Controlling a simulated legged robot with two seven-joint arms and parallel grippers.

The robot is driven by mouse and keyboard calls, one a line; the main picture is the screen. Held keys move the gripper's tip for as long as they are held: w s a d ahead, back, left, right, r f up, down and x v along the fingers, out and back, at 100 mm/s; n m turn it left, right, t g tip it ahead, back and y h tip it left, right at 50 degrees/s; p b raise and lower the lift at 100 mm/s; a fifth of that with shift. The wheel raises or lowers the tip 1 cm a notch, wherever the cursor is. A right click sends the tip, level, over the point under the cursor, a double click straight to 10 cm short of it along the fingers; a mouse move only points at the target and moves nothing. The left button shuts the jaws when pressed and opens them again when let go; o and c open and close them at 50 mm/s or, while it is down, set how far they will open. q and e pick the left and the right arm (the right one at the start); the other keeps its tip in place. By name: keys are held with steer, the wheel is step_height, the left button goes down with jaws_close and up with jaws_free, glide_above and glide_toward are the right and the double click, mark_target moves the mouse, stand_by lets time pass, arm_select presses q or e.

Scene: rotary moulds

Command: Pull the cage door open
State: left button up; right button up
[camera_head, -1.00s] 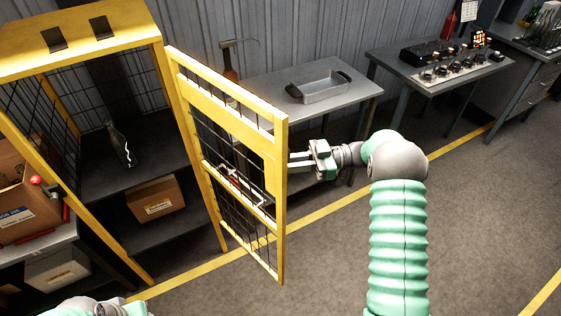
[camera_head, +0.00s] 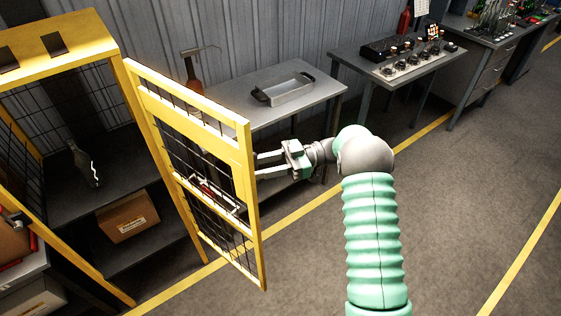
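The cage door (camera_head: 245,180) is a yellow frame with dark mesh. It stands swung out from the yellow cage (camera_head: 75,40), joined along the cage's right post. My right gripper (camera_head: 260,166) is at the right edge of the door, at mid-height. Its two fingers are spread apart with a gap between them. The fingertips meet or pass behind the door edge, so contact cannot be told. My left gripper is out of view.
Inside the cage are a dark bottle (camera_head: 84,165) and a cardboard box (camera_head: 128,217) on shelves. Behind the door is a grey table (camera_head: 300,108) with a metal tray (camera_head: 288,92). Another table (camera_head: 440,68) stands farther right. The floor at right is clear.

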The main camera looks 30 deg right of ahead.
steer(key=b+v, duration=0.2)
steer(key=v, duration=1.4)
steer(key=shift+d, duration=0.2)
steer(key=shift+d+f, duration=0.1)
steer(key=shift+d, duration=0.05)
